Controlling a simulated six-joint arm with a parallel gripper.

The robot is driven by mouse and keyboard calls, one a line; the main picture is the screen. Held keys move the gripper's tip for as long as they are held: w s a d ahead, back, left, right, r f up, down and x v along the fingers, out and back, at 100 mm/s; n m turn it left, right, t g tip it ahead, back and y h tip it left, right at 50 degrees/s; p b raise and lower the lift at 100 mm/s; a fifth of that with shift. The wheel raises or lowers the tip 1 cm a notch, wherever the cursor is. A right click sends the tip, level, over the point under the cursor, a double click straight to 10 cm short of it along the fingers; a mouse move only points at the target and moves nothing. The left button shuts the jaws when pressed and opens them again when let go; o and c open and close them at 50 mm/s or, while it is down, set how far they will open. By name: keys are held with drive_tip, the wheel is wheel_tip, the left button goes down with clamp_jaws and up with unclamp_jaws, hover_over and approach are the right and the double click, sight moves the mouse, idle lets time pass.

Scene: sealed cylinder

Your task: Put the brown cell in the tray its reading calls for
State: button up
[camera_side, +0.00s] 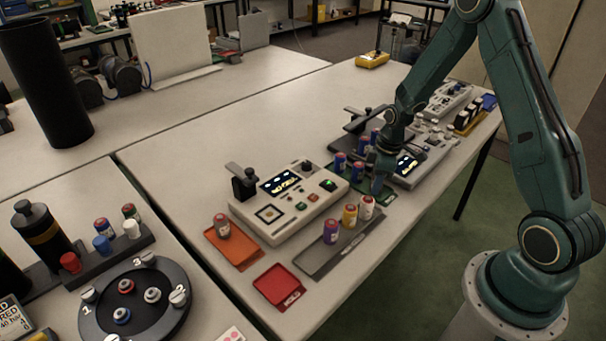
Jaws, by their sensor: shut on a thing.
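The orange tray (243,256) holds a reddish-brown cell (222,226) standing upright. The red tray (282,288) is empty. A grey rack (312,266) holds a purple cell (331,231), a yellow cell (350,215) and a pale cell with a reddish top (367,207).
A near testing device (290,200) with a lit screen and clamp stands left of my gripper; a second one (410,168) stands behind it. A round numbered dial (135,300) sits at lower left. The table's middle is clear behind the devices.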

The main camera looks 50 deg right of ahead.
drive_tip(key=shift+f, duration=0.1)
drive_tip(key=o, duration=0.8)
drive_tip(key=r, duration=0.7)
drive_tip(key=s+r, duration=0.1)
drive_tip(key=r, duration=0.3)
drive_tip(key=shift+d, duration=0.35)
drive_tip(key=shift+s+r, duration=0.1)
drive_tip(key=shift+r, duration=0.5)
